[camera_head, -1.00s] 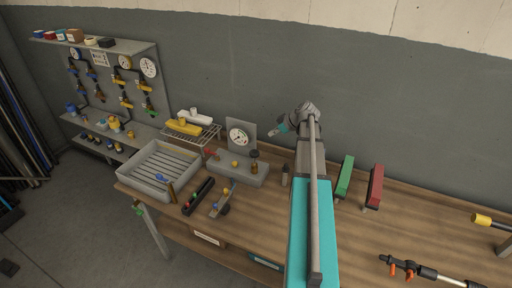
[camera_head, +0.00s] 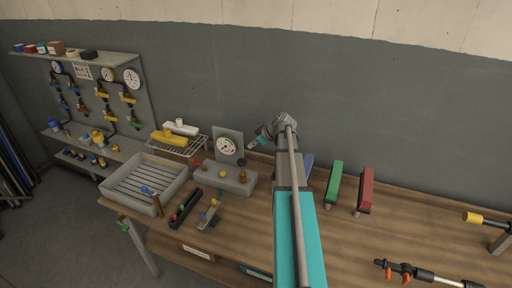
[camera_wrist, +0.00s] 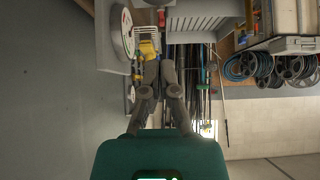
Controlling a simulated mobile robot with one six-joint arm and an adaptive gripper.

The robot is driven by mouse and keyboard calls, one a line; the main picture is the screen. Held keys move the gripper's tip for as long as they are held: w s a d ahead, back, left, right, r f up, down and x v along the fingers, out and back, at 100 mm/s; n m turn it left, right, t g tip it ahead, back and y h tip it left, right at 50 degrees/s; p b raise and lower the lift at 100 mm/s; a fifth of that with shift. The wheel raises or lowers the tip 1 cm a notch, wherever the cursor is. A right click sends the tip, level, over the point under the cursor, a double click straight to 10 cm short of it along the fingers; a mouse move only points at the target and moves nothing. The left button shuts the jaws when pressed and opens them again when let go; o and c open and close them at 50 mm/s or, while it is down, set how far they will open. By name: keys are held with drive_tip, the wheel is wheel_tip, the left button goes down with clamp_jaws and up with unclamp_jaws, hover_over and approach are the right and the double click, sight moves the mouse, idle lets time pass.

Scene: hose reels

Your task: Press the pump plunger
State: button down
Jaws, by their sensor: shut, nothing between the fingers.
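The likely pump is a grey bench unit (camera_head: 238,184) with a round gauge (camera_head: 225,147) on an upright plate. A small dark-capped post (camera_head: 241,163) stands at its right end and may be the plunger; I cannot be sure. My gripper (camera_head: 252,143) is up and to the right of the gauge plate, apart from the unit, pointing left. In the wrist view my gripper (camera_wrist: 158,62) has its fingers together and empty. The gauge plate (camera_wrist: 113,35) shows there at upper left. The post is not clearly seen in that view.
A slatted grey tray (camera_head: 125,197), a rack with a yellow block (camera_head: 168,138), and a black strip (camera_head: 186,207) lie left of the unit. Green (camera_head: 334,183) and red (camera_head: 366,190) blocks stand right of my arm.

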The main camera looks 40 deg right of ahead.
drive_tip(key=b, duration=0.4)
hover_over(241, 160)
drive_tip(key=s, duration=0.1)
drive_tip(key=f, duration=0.2)
drive_tip(key=d+f, duration=0.1)
drive_tip(key=f, duration=0.1)
drive_tip(key=shift+s+f, duration=0.2)
drive_tip(key=shift+f, duration=0.05)
drive_tip(key=shift+f+b, duration=1.55)
drive_tip(key=shift+f, duration=0.1)
wheel_tip(241, 160, down, 5)
drive_tip(key=b, duration=0.4)
drive_tip(key=shift+s+r+b, duration=0.1)
drive_tip(key=shift+r+b, duration=0.1)
drive_tip(key=shift+b, duration=0.15)
drive_tip(key=shift+a+r, duration=0.1)
drive_tip(key=shift+r, duration=0.1)
wheel_tip(241, 160, up, 4)
drive_tip(key=p, duration=0.4)
drive_tip(key=shift+f, duration=0.15)
drive_tip(key=shift+r+p, duration=0.4)
drive_tip(key=shift+p, duration=0.1)
drive_tip(key=p+v, duration=0.6)
drive_tip(key=v, duration=0.3)
drive_tip(key=shift+s+d, duration=0.3)
